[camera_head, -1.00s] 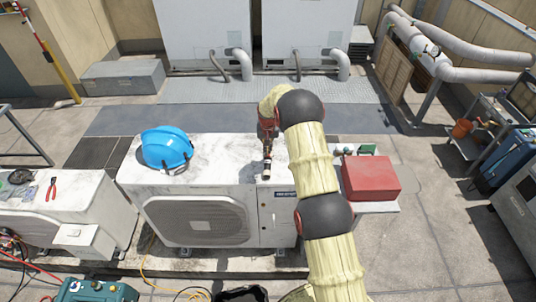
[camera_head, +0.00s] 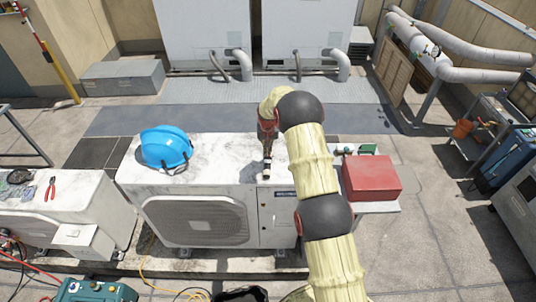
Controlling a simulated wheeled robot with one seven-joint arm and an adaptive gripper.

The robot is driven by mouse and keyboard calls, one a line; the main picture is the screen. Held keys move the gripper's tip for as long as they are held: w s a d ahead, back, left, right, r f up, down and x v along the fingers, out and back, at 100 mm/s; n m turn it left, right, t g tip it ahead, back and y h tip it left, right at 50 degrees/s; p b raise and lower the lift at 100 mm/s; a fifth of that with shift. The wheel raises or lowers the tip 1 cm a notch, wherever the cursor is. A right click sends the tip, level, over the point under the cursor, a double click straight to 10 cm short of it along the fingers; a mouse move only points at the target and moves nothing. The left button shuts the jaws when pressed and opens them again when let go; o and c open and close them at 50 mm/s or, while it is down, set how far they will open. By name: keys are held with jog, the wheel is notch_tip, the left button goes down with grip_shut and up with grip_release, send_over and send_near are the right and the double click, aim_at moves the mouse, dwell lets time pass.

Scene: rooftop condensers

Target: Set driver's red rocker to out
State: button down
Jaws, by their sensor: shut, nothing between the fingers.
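My gripper (camera_head: 267,174) is shut over the right part of the white condenser's top (camera_head: 225,150), with its fingers pointing down toward the front edge. It shows small and dark, with reddish parts above it near my wrist. I cannot make out the driver or its red rocker as separate from my gripper and wrist. They may be hidden behind my arm or too small to tell. Whether my fingertips touch anything is also unclear.
A blue hard hat (camera_head: 166,148) sits on the condenser's left. A red box (camera_head: 371,178) stands on a side shelf right of my arm, with small green and metal items behind it. Red-handled pliers (camera_head: 50,189) lie on the left unit. The condenser's middle top is clear.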

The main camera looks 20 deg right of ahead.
jog(key=shift+f+b, duration=0.35)
jog(key=shift+f, duration=0.15)
jog(key=shift+r, duration=0.1)
jog(key=shift+r+p, duration=0.6)
jog(key=shift+r, duration=2.9)
